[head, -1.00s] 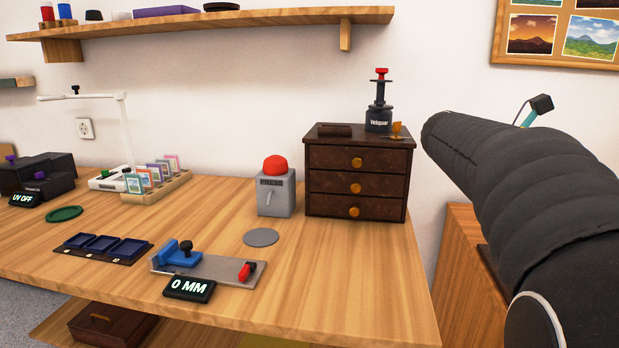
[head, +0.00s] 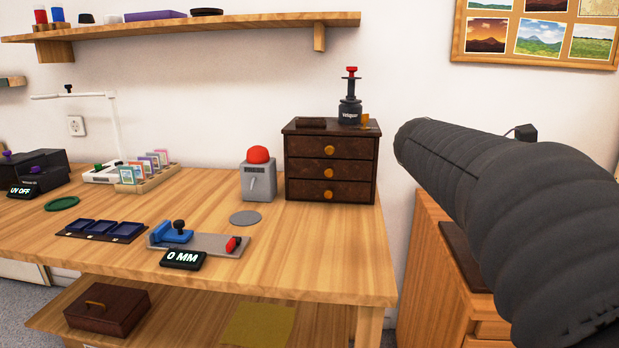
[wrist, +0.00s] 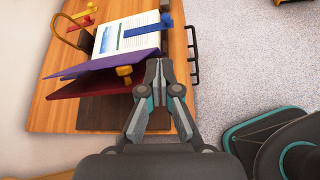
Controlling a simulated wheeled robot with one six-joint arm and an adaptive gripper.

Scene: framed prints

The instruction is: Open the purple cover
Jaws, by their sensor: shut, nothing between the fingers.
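In the wrist view a purple cover (wrist: 112,64) shows as a slanted panel over a wooden cabinet top. A yellow-orange knob (wrist: 124,71) is at its lower side. A dark red panel (wrist: 98,87) lies just below the purple one. Above the purple cover in the picture is a white sheet with a small landscape print (wrist: 128,38). The head view shows neither the cover nor my fingertips.
A blue strip (wrist: 148,29) lies across the sheet. A dark bar handle (wrist: 193,55) sticks out from the cabinet's right side, with grey carpet beyond. In the head view, a workbench (head: 320,262) holds a drawer chest (head: 330,150) and several tools; the wooden cabinet (head: 425,270) stands right of it.

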